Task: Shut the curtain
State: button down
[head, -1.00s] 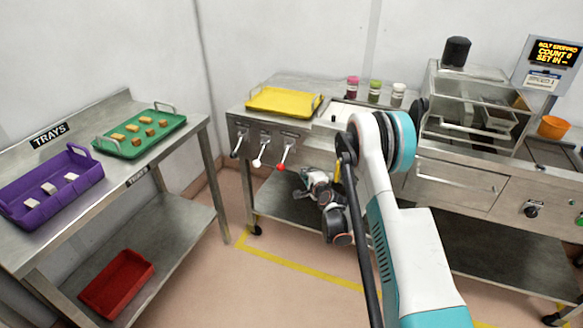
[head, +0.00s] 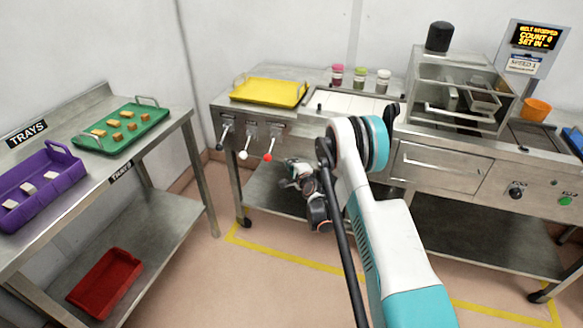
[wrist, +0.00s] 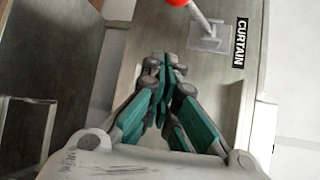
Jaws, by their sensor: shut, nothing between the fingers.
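The curtain lever (head: 272,142) is a metal rod with a red knob (head: 268,157), rightmost of three levers on the metal bench's front panel. It hangs down and slightly left. In the wrist view its knob (wrist: 178,2) shows at the top edge, partly cut off, with the rod running to a mounting plate (wrist: 210,40) beside a black CURTAIN label (wrist: 240,43). My gripper (head: 290,172) is just right of and below the knob; it also shows in the wrist view (wrist: 165,65). Its fingers are together and empty, apart from the knob. The curtain itself is not identifiable.
White-knobbed (head: 243,155) and black-knobbed (head: 220,145) levers hang left of the red one. A yellow tray (head: 270,92) lies above them. A side table at left holds green (head: 145,140) and purple (head: 65,180) trays. The floor between is clear.

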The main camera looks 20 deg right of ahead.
aim_at(271, 148)
jog(key=w+a+b, duration=0.3)
jog(key=w+a, duration=0.1)
jog(key=shift+w+f, duration=0.25)
jog(key=shift+w, duration=0.1)
jog(key=shift+r, duration=0.15)
dwell(0.3)
jog(key=shift+s+r+g, duration=0.1)
jog(key=shift+g, duration=0.4)
